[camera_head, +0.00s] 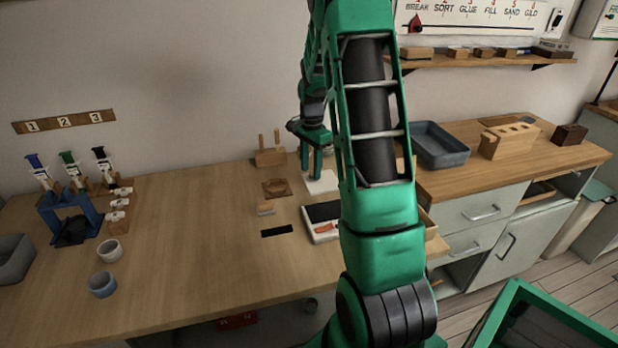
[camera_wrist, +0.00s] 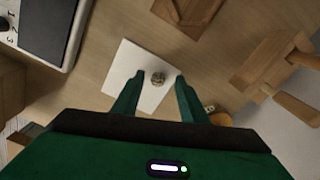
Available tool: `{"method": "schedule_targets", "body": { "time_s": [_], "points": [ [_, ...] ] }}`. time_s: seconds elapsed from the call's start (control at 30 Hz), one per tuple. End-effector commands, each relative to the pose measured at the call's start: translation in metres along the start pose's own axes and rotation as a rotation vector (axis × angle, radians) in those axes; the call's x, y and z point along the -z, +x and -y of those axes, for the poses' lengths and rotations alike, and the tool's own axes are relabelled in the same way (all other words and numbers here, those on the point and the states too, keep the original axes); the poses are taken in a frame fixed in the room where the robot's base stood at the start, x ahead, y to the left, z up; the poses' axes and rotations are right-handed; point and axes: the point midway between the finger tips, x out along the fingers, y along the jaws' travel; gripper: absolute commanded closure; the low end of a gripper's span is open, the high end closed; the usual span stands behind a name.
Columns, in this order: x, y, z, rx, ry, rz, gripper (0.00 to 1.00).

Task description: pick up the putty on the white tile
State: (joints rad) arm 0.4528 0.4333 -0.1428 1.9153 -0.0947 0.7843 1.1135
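The white tile (camera_wrist: 122,63) lies flat on the wooden bench in the wrist view. It also shows in the head view (camera_head: 322,184), partly hidden by my green arm. The putty (camera_wrist: 158,78) is a small, round, grey-brown lump on the tile. My gripper (camera_wrist: 154,80) is open, with its two green fingers apart and the putty between their tips in the picture. I cannot tell how far the fingertips are above the tile. In the head view my gripper (camera_head: 312,172) points down over the tile, and the putty is not visible there.
A scale with a dark plate (camera_head: 322,212) stands in front of the tile. A wooden block with pegs (camera_head: 270,156) and a wooden piece with a round recess (camera_head: 276,188) are near. The bench middle is clear.

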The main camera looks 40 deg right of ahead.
Motion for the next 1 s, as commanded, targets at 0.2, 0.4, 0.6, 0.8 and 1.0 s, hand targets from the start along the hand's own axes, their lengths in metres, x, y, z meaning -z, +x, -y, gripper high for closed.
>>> {"method": "schedule_targets", "body": {
  "time_s": [0.2,0.4,0.6,0.8,1.0],
  "points": [
    [-0.0001,0.0092,0.0,0.0,0.0,0.0,0.61],
    [-0.0001,0.0089,0.0001,0.0,-0.001,0.0,0.75],
    [-0.0002,0.0088,0.0001,0.0,-0.001,0.0,1.0],
    [-0.0002,0.0088,0.0001,0.0,-0.001,0.0,1.0],
    [0.0,0.0047,0.0004,0.001,-0.001,-0.001,1.0]
  ]
}}
